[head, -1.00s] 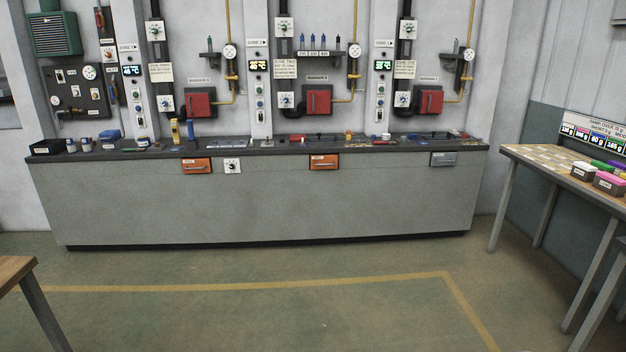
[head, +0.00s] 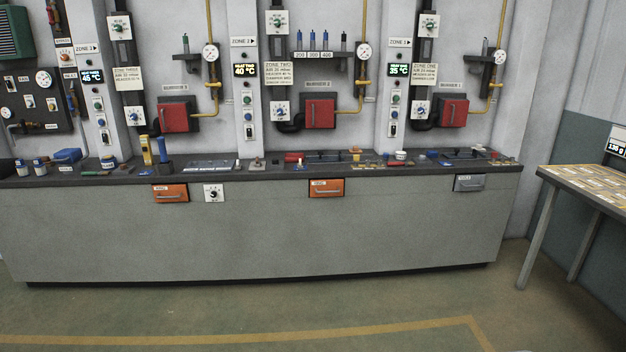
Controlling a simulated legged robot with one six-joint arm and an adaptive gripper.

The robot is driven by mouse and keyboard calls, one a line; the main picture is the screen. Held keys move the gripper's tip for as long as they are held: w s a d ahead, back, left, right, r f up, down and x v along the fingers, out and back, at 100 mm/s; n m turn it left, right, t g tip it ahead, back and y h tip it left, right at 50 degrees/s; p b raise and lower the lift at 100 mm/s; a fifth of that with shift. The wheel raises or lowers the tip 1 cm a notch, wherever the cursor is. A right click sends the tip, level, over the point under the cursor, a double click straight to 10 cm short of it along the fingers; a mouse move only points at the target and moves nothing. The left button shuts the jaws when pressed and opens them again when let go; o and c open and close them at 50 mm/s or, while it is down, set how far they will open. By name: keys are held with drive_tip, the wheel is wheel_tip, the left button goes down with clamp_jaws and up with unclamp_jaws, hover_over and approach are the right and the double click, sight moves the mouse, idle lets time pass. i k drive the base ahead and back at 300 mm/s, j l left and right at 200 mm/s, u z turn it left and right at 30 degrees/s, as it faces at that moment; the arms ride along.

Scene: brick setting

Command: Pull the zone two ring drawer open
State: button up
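Two orange drawers sit in the upper front of the long grey bench. One orange drawer (head: 326,188) is near the middle, below the ZONE TWO sign (head: 279,77); the other orange drawer (head: 171,194) is further left. Each has a bar handle and a small label, too small to read for certain. Both fronts look flush with the bench, so they appear shut. A grey drawer (head: 469,183) is at the right end, also flush. My gripper is not in view.
The grey bench (head: 260,240) spans the view, its dark top holding several small items. A white dial panel (head: 213,193) sits between the orange drawers. A table (head: 590,193) stands at the right. The floor (head: 250,312) in front is clear, with a yellow line.

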sight(323, 186)
drive_tip(key=i, duration=2.9)
drive_tip(key=i+z, duration=0.4)
